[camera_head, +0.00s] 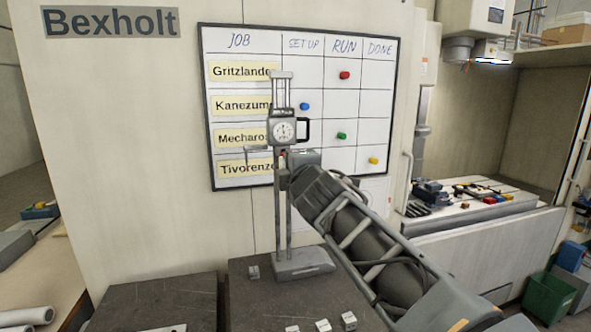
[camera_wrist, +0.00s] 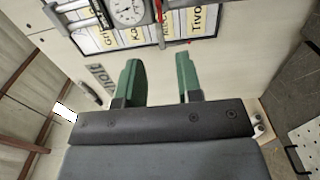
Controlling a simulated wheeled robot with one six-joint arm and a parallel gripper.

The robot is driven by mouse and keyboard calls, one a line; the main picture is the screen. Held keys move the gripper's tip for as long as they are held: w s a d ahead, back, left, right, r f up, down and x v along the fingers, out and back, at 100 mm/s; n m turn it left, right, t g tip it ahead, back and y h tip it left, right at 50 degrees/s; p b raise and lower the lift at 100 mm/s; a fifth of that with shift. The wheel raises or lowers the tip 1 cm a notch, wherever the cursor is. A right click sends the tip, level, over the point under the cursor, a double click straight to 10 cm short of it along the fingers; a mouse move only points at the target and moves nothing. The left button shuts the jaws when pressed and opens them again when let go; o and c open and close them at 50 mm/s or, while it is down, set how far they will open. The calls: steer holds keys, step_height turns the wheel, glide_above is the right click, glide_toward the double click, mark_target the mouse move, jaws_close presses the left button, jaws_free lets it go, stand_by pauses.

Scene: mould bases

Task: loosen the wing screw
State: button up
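A grey height gauge (camera_head: 282,215) with a round dial (camera_head: 284,131) and a black handle stands upright on a dark plate in the head view. In the wrist view its dial (camera_wrist: 128,11) shows at the top edge. I cannot clearly make out the wing screw in either view; my arm covers part of the gauge's column in the head view. My gripper (camera_wrist: 159,72) has two green fingers, apart with nothing between them. The gauge lies beyond the fingertips in the wrist view. In the head view my gripper is close to the column, just below the dial, its fingers not clearly visible.
The dark plate (camera_head: 258,294) carries small metal blocks (camera_head: 349,321) near its front edge. Another dark plate (camera_head: 160,300) lies to the left. A whiteboard (camera_head: 342,98) with coloured magnets hangs behind the gauge. A machine bed (camera_head: 470,208) with tools is at the right.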

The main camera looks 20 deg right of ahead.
steer(key=shift+s, duration=1)
